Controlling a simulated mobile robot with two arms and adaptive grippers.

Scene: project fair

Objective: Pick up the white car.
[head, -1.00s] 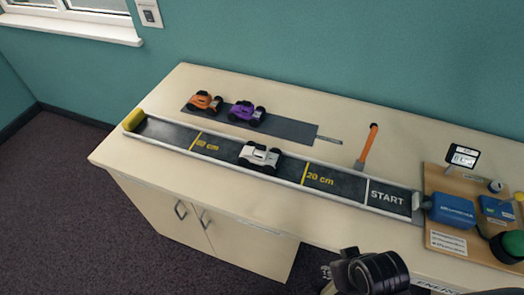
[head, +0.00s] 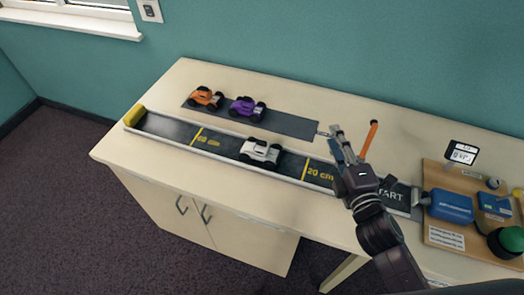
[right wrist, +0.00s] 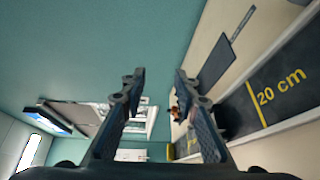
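The white car (head: 261,151) stands on its wheels on the dark track (head: 224,148), left of the 20 cm line. My right gripper (head: 338,142) is to the right of the car, raised over the track between the 20 cm line and START, and apart from the car. In the right wrist view my right gripper (right wrist: 159,82) shows two spread fingers with nothing between them. I cannot make out the white car clearly there; a finger covers part of the track. My left gripper is out of view.
An orange car (head: 205,97) and a purple car (head: 247,109) stand on a dark strip (head: 290,124) behind the track. A board (head: 438,168) with a blue box (head: 449,206) is at the right.

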